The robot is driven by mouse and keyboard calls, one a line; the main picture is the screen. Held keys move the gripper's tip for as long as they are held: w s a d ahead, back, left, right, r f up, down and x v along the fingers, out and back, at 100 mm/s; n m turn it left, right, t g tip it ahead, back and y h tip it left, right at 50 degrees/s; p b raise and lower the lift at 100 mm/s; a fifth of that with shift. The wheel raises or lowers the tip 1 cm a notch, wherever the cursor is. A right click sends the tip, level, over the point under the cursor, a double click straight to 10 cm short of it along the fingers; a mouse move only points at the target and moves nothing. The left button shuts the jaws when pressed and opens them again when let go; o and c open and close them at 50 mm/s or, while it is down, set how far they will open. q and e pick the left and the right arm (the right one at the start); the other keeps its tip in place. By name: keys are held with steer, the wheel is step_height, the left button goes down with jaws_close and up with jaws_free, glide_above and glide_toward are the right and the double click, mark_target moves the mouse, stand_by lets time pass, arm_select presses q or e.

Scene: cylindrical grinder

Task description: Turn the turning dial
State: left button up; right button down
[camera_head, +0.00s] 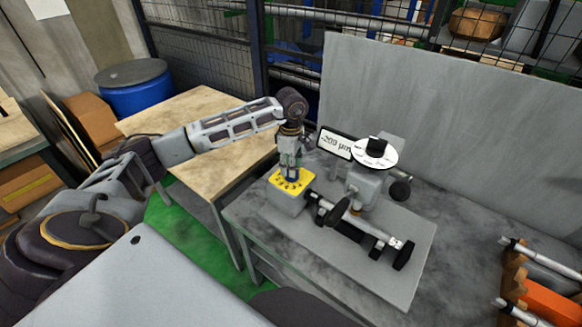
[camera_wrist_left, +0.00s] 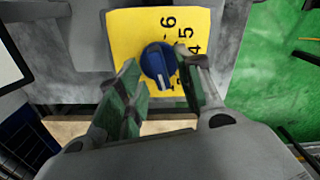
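The turning dial is a blue knob (camera_wrist_left: 158,65) with a white pointer mark, set on a yellow plate (camera_wrist_left: 130,28) with black numbers. In the head view the yellow plate (camera_head: 308,180) tops a grey box at the left end of the grinder, and the gripper largely hides the knob. My left gripper (camera_head: 290,172) points down over the plate. In the left wrist view its fingers (camera_wrist_left: 158,72) are open, one on each side of the knob. I cannot tell whether either finger touches it. My right gripper is not in view.
The grinder's shaft assembly (camera_head: 345,222) lies right of the dial. A display reading "-200 µm" (camera_head: 335,145) and a white disc (camera_head: 375,153) stand behind. A grey panel (camera_head: 450,120) closes off the back. A wooden table (camera_head: 195,110) is at the left, and a rack with shafts (camera_head: 540,290) at the right.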

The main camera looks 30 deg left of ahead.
arm_select(q)
steer(key=shift+f, duration=0.65)
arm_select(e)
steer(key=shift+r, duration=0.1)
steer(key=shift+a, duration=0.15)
arm_select(q)
jaws_close()
steer(key=shift+n, duration=0.6)
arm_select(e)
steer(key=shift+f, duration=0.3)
arm_select(q)
steer(key=n+b, duration=0.2)
steer(key=n, duration=0.1)
steer(key=shift+n, duration=0.4)
steer(key=n+b, duration=0.1)
steer(key=n, duration=0.2)
steer(key=shift+n, duration=0.3)
steer(key=shift+s+d+n, duration=0.1)
steer(key=shift+n, duration=1.6)
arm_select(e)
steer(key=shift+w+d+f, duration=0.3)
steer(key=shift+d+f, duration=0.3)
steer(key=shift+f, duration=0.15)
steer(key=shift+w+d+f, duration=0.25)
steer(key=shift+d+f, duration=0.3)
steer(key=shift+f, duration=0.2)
arm_select(q)
steer(key=shift+r, duration=0.1)
